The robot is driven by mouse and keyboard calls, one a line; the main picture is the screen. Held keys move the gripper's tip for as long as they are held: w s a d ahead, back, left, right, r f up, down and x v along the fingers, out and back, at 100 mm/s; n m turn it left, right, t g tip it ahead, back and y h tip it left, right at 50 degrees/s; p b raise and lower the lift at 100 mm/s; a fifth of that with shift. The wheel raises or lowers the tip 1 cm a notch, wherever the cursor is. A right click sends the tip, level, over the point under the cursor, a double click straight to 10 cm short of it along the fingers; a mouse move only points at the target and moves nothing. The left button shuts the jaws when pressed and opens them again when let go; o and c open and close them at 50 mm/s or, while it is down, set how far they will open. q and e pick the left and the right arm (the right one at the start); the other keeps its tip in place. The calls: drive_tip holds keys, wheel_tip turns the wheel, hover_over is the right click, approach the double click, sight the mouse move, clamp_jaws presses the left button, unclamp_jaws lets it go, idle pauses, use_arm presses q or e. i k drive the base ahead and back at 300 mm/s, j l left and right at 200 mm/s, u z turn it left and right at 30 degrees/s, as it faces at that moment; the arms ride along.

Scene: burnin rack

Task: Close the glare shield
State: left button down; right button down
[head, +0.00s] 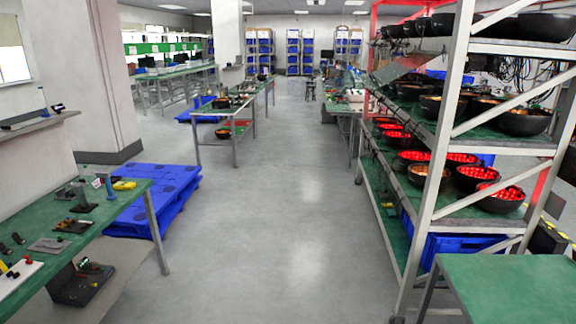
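A metal burn-in rack (447,128) with green shelves stands on the right. Black bowl-shaped units fill its shelves; several on the lower levels glow red inside. A flat, tilted greyish-red panel (400,66) shows at the rack's upper far part; I cannot tell whether it is the glare shield. No other clear shield can be made out from here. Neither of my grippers is in view.
A wide grey floor aisle (270,220) runs clear down the middle. A green workbench (75,220) with small tools stands at left, with blue pallets (150,200) behind it. A green table (510,285) stands at the lower right, close to the rack.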

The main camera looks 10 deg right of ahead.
sight(413, 60)
drive_tip(key=i+l+z, duration=0.2)
drive_tip(key=i+z, duration=1.1)
drive_tip(key=z, duration=0.2)
drive_tip(key=i+j+z, duration=0.6)
drive_tip(key=j, duration=0.35)
